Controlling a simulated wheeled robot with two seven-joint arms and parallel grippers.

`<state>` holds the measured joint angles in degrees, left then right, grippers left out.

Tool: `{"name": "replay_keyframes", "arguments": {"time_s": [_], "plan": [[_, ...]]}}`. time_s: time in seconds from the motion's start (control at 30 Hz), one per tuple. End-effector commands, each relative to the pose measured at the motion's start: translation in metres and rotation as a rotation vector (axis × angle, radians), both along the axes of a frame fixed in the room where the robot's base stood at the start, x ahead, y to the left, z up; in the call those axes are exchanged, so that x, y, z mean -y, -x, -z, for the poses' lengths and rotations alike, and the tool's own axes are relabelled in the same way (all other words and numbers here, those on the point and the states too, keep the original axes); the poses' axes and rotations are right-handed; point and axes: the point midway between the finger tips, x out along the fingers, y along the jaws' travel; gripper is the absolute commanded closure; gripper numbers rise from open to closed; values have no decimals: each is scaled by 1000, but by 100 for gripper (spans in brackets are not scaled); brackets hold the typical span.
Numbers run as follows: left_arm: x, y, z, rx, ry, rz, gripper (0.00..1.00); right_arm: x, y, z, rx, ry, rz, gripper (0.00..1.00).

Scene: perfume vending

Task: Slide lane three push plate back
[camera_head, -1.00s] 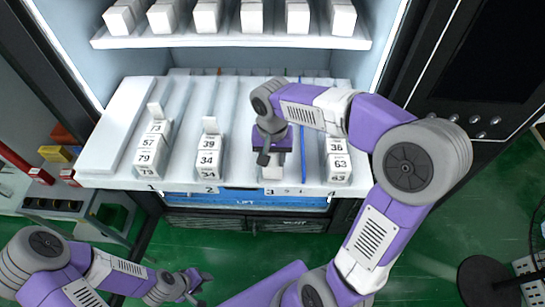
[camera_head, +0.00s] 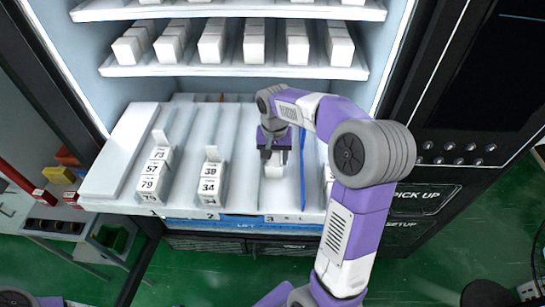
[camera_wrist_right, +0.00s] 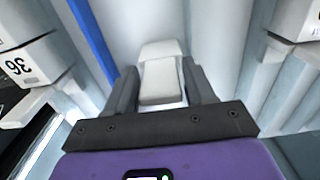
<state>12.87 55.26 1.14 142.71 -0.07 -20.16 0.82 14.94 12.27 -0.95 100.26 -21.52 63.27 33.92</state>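Lane three (camera_head: 272,203) is the shelf channel above the printed 3, with its front stretch bare. My right gripper (camera_head: 273,152) points down into this lane, behind its front edge. In the right wrist view, the white push plate (camera_wrist_right: 161,75) stands between the gripper's two dark fingers (camera_wrist_right: 160,92), with no clear gap on either side. In the head view the plate is mostly hidden by the gripper; a white part of it (camera_head: 271,172) shows below the fingers. My left gripper is out of view; only a bit of that arm shows at bottom left.
Lane one holds numbered white boxes (camera_head: 154,175) and lane two holds more (camera_head: 210,184). Boxes in lane four (camera_head: 328,180) are partly behind my right arm. A blue divider (camera_head: 302,170) runs right of lane three. An upper shelf (camera_head: 235,70) with white boxes overhangs the back.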

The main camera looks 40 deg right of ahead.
Motion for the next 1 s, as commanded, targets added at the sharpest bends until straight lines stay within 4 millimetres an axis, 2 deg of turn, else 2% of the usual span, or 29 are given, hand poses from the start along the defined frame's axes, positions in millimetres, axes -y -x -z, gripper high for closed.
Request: {"name": "replay_keyframes", "arguments": {"time_s": [0.03, 0.07, 0.37, 0.47, 0.8, 1.0], "plan": [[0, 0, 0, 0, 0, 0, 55, -1, 0, 0, -1, -1, -1, 38], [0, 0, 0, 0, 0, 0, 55, -1, 0, 0, -1, -1, -1, 34], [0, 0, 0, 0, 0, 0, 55, -1, 0, -1, -2, -1, -1, 34], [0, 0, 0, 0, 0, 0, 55, -1, -1, -11, 2, -1, -1, 34], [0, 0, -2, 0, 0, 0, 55, -1, -1, -65, 1, 0, -1, 34], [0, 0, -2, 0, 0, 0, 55, -1, 0, -75, -2, -1, -1, 34]]}}
